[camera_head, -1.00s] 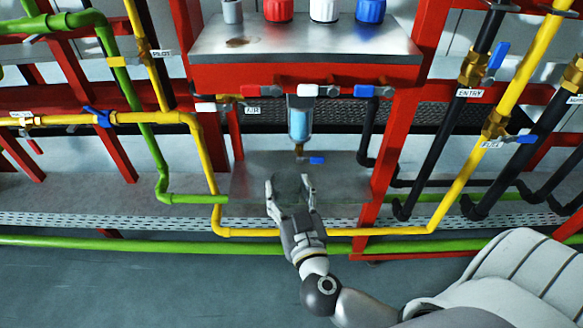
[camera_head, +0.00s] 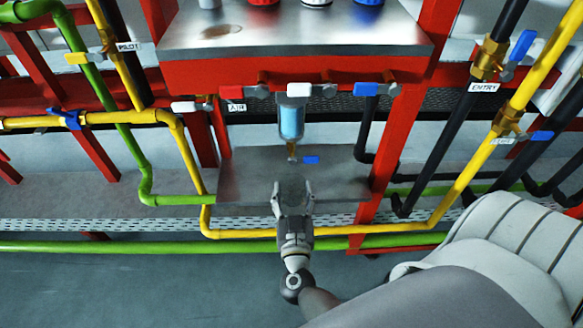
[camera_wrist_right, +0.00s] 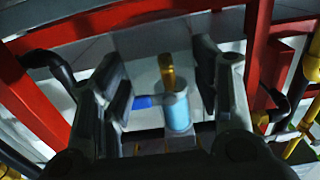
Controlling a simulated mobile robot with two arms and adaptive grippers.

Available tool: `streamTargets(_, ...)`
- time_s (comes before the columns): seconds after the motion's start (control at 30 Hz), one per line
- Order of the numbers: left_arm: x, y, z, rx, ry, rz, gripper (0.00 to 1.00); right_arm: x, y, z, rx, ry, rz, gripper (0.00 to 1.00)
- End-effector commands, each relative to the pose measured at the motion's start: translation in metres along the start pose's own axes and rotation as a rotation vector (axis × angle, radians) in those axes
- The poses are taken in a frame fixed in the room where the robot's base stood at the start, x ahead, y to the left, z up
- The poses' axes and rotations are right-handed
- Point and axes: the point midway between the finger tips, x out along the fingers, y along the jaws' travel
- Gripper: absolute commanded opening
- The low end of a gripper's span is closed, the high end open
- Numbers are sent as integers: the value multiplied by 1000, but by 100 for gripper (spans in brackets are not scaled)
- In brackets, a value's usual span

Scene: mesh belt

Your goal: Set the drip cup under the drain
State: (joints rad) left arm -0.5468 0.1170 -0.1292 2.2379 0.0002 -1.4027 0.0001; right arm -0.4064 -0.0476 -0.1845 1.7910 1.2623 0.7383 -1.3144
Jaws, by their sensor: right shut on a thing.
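The drain is the small brass outlet (camera_head: 292,149) under the filter bowl (camera_head: 291,121), which holds blue liquid. A blue lever (camera_head: 311,160) sits beside the outlet. My right gripper (camera_head: 292,196) is over the front of the grey metal shelf, below and in front of the drain. It is shut on a dark, see-through grey thing, which looks like the drip cup (camera_head: 292,187). In the right wrist view the fingers stand either side of the bowl (camera_wrist_right: 178,110) and brass outlet (camera_wrist_right: 167,72), which are beyond them; the cup is hard to make out there. My left gripper is not in view.
The grey shelf (camera_head: 240,180) lies below the filter, between red frame posts. A yellow pipe (camera_head: 240,233) and a green pipe (camera_head: 150,246) run low in front. A metal-topped red bench (camera_head: 290,35) overhangs the filter. The shelf beside the gripper looks bare.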

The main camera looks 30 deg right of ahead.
Motion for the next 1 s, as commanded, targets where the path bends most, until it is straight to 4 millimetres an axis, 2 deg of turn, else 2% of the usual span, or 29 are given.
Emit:
streamTargets(0.03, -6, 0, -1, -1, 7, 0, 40, 16, 0, 0, 0, 6, 0, 37)
streamTargets(0.1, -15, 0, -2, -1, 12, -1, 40, 32, 0, 0, 0, 6, 0, 37)
streamTargets(0.2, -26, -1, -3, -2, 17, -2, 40, 50, 0, 0, 0, 4, 0, 37)
streamTargets(0.43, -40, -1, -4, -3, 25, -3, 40, 70, 0, 0, 0, 2, 0, 37)
streamTargets(0.63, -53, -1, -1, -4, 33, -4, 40, 106, 0, 2, 0, 3, 0, 37)
streamTargets(0.73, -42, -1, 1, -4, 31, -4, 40, 102, 0, 15, -1, 0, -1, 37)
streamTargets(1.0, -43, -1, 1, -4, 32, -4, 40, 101, 0, 14, 0, 1, 0, 37)
